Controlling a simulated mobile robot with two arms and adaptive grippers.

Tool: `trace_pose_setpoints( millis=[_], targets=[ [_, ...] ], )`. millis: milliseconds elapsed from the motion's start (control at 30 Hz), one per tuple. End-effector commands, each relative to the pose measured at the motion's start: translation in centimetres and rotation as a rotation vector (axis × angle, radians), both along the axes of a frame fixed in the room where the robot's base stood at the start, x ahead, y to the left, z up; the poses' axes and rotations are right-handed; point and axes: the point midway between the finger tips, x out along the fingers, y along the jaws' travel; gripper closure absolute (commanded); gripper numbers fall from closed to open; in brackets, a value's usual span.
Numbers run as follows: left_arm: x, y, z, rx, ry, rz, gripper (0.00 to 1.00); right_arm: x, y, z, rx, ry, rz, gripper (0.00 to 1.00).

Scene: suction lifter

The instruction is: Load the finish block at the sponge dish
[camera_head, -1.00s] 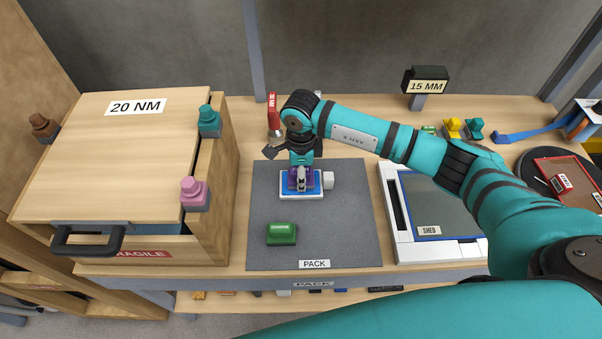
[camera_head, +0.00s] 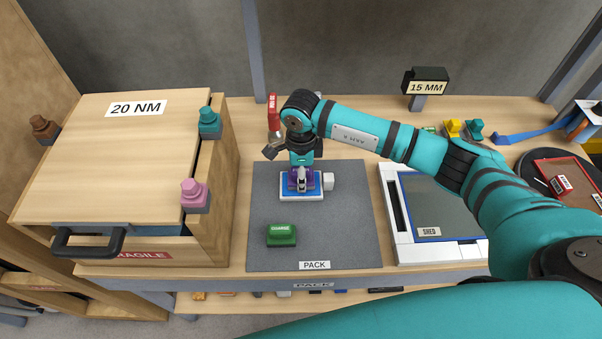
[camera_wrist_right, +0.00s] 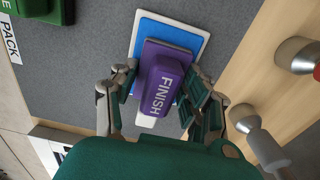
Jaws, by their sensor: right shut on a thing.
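The purple finish block (camera_wrist_right: 162,84), lettered FINISH, is between the fingers of my right gripper (camera_wrist_right: 158,95), which is shut on it. In the head view my right gripper (camera_head: 301,180) points down over the blue sponge dish (camera_head: 288,190) with its white rim. The block sits over the dish's blue surface, which also shows in the right wrist view (camera_wrist_right: 150,28). Whether the block touches the dish or hovers just above it I cannot tell. My left gripper is not in view.
The dish is on a grey PACK mat (camera_head: 350,235). A green block (camera_head: 281,235) lies nearer the front, and a small white piece (camera_head: 328,181) adjoins the dish. A wooden crate (camera_head: 225,200) is left; a white-framed SHED panel (camera_head: 405,245) is right. A red-handled tool (camera_head: 273,112) stands behind.

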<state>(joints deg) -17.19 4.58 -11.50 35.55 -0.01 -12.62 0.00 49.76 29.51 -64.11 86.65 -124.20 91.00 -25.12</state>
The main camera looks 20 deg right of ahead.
Motion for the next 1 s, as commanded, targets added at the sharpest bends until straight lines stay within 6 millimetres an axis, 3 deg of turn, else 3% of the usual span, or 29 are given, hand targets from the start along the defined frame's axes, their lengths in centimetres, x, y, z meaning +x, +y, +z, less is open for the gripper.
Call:
trace_pose_setpoints(
  millis=[700,1000],
  targets=[
    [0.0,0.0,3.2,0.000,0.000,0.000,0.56,0.2,0.0,6.2,0.001,-0.006,-0.001,0.79],
    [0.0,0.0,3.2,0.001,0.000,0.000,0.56,0.2,0.0,6.4,0.002,-0.005,-0.001,0.79]
  ],
)
